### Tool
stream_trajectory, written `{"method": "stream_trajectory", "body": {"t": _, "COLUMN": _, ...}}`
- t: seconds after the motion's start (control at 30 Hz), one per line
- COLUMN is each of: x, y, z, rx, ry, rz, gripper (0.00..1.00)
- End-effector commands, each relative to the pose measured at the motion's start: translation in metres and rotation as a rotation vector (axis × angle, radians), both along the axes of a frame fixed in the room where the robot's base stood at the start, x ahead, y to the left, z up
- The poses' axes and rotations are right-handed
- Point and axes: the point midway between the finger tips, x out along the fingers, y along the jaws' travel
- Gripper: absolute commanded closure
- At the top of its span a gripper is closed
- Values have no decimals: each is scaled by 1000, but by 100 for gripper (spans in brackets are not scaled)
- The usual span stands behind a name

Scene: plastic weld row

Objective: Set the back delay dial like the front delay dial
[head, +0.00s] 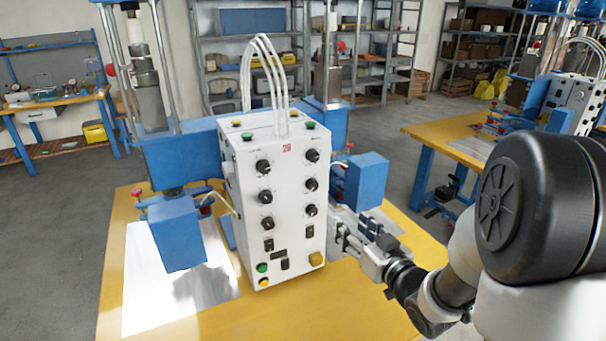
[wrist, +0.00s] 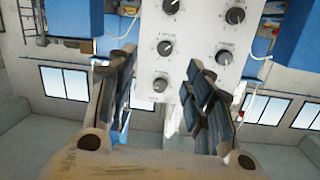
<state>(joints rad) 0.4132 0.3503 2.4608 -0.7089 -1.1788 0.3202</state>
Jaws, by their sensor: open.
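A white control box (head: 285,225) stands on the yellow table, with two columns of black dials on its face. The left column has dials at the top (head: 264,167), middle (head: 264,197) and bottom (head: 267,224); the right column has them at the top (head: 312,155), middle (head: 311,184) and bottom (head: 311,210). Labels are too small to read, so I cannot tell which are the delay dials. Their pointer angles are unclear. My gripper (head: 345,232) is open and empty at the box's lower right. In the wrist view, its fingers (wrist: 162,68) are spread before several dials (wrist: 224,57).
Blue press heads hang left (head: 177,235) and right (head: 366,182) of the box. The yellow table (head: 112,290) has bare room in front.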

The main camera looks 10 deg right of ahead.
Motion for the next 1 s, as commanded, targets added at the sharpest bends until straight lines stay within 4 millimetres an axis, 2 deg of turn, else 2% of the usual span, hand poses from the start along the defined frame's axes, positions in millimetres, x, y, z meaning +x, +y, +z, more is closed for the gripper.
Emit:
{"method": "stream_trajectory", "body": {"t": 0.23, "x": -4, "y": 5, "z": -1, "rx": 122, "ry": -98, "rz": 67, "gripper": 53}}
{"method": "stream_trajectory", "body": {"t": 0.37, "x": 5, "y": 9, "z": 0, "rx": 125, "ry": -106, "rz": 72, "gripper": 53}}
{"method": "stream_trajectory", "body": {"t": 0.47, "x": 20, "y": 15, "z": 0, "rx": 125, "ry": -106, "rz": 74, "gripper": 53}}
{"method": "stream_trajectory", "body": {"t": 1.0, "x": 129, "y": 50, "z": -1, "rx": 123, "ry": -105, "rz": 72, "gripper": 53}}
